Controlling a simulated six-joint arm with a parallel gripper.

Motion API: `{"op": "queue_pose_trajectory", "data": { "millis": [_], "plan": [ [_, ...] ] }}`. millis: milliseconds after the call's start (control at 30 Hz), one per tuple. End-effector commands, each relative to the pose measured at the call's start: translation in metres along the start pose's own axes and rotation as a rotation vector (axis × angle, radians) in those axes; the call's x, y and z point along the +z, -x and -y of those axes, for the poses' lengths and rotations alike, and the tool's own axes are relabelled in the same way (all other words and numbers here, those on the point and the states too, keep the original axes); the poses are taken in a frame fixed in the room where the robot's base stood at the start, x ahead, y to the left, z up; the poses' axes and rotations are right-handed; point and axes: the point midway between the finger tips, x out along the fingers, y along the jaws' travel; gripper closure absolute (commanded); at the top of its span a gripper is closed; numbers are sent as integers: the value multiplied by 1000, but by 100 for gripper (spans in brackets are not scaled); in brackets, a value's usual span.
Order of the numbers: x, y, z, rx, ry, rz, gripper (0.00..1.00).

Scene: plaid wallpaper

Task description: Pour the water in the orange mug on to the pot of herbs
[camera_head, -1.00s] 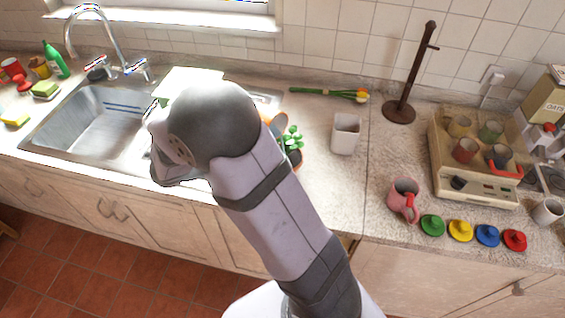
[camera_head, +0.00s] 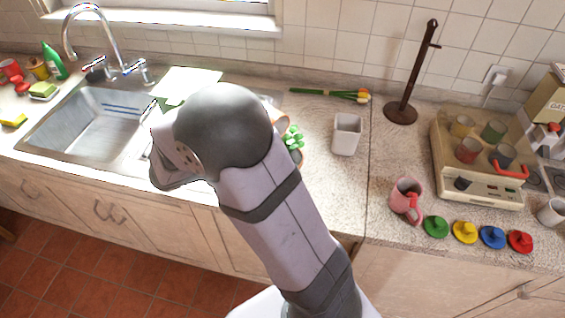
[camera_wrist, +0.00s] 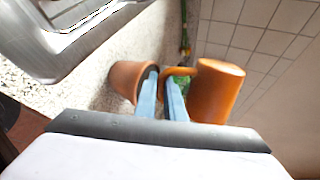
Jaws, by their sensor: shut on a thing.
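The orange mug (camera_wrist: 217,92) is at the right of the wrist view, with its handle (camera_wrist: 180,71) toward my fingers. My gripper (camera_wrist: 163,88) is shut on that handle. The terracotta pot (camera_wrist: 128,80) is just left of the fingertips in the wrist view. Green herb leaves (camera_wrist: 181,86) show partly behind the fingers and mug. In the head view, the herbs (camera_head: 292,138) and a little of the pot (camera_head: 297,157) show beside my arm, which hides my gripper. An orange piece of the mug (camera_head: 283,123) shows just above the leaves. I cannot see any water.
A white square container (camera_head: 346,135) stands right of the herbs. Tulips (camera_head: 330,94) lie behind, near a brown stand (camera_head: 402,110). The sink (camera_head: 95,125) is left. A pink mug (camera_head: 406,200) and coloured lids stand at right, before a machine (camera_head: 480,180) with cups.

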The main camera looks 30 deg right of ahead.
Motion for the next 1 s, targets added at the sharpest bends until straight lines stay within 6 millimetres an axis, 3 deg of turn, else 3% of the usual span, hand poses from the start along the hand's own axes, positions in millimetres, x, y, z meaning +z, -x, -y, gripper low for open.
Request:
{"op": "queue_pose_trajectory", "data": {
  "millis": [267, 500, 1000],
  "plan": [
    [1, 1, 2, -3, -22, 12, 100],
    [-6, 8, 16, -7, 152, -86, 100],
    [-4, 4, 8, -6, 235, -133, 100]
  ]
}}
